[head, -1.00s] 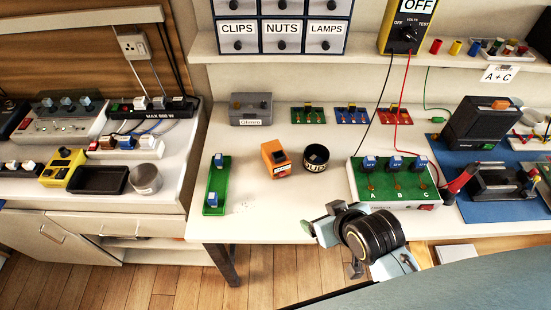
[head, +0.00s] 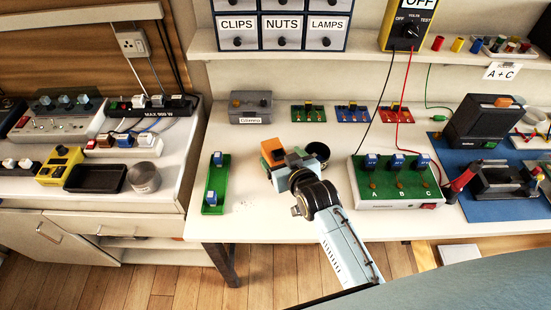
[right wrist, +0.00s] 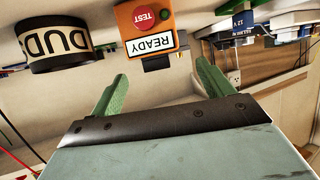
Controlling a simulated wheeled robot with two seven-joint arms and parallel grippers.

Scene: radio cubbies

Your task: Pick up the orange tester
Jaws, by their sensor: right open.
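The orange tester (head: 272,150) stands on the white table, partly hidden by my right gripper in the head view. In the right wrist view the orange tester (right wrist: 140,18) shows a red TEST button, a small green light and a READY label. My right gripper (head: 284,168) is just in front of it. In the right wrist view its two green fingers (right wrist: 158,88) are spread apart with nothing between them, and the tester is beyond the tips. My left gripper is not in view.
The black DUDS cup (head: 318,152) stands just right of the tester; it also shows in the right wrist view (right wrist: 55,45). A green tray with blue-topped parts (head: 217,185) is to the left. The green A-B-C board (head: 395,180) is to the right. A grey box (head: 250,106) stands behind.

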